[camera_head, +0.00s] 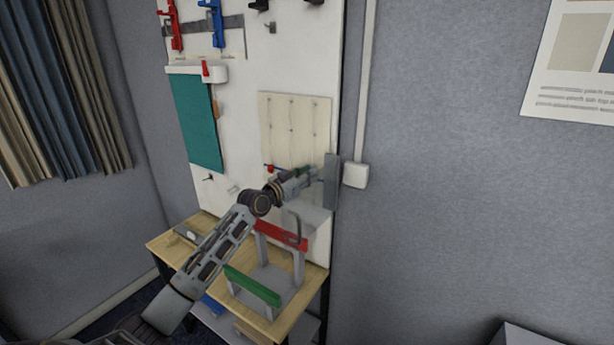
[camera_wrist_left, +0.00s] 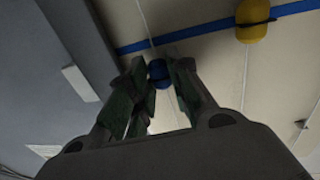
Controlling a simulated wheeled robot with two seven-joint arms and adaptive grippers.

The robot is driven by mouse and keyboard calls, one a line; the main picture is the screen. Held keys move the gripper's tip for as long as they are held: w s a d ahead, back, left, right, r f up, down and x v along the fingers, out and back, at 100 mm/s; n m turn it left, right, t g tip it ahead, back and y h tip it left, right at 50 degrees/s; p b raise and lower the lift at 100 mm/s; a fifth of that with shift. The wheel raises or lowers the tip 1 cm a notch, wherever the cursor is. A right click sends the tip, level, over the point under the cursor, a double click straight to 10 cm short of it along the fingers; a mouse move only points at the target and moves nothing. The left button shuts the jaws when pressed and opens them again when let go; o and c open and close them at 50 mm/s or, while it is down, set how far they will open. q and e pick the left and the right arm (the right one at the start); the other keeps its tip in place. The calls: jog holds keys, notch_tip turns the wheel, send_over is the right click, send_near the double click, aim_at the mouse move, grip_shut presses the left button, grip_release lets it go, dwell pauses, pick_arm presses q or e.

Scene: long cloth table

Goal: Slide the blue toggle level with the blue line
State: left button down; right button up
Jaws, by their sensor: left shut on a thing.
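The blue toggle (camera_wrist_left: 158,70) sits between the fingertips of my left gripper (camera_wrist_left: 160,75) in the left wrist view. The gripper is shut on it; the fingers cover its sides. The blue line (camera_wrist_left: 215,31) crosses the pale panel on a slant. The toggle lies a little below the line in that picture, close to it but apart. In the head view my left gripper (camera_head: 303,172) is at the lower part of the wooden slotted panel (camera_head: 292,115), and it hides the blue toggle there. My right gripper is not in view.
A yellow toggle (camera_wrist_left: 252,22) sits on the blue line. A red toggle (camera_head: 269,168) shows left of my gripper. Below stands a wooden bench (camera_head: 165,243) with a red bar (camera_head: 281,236) and a green bar (camera_head: 252,286) on a grey frame.

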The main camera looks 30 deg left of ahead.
pick_arm(q)
notch_tip(320, 180, down, 3)
jog(key=b, duration=0.2)
jog(key=shift+f+b, duration=0.15)
jog(key=shift+b, duration=0.2)
dwell(0.4)
jog(key=c, duration=1.3)
grip_release()
jog(key=shift+s+a, duration=0.1)
jog(key=shift+s, duration=0.1)
jog(key=shift+v, duration=5.8)
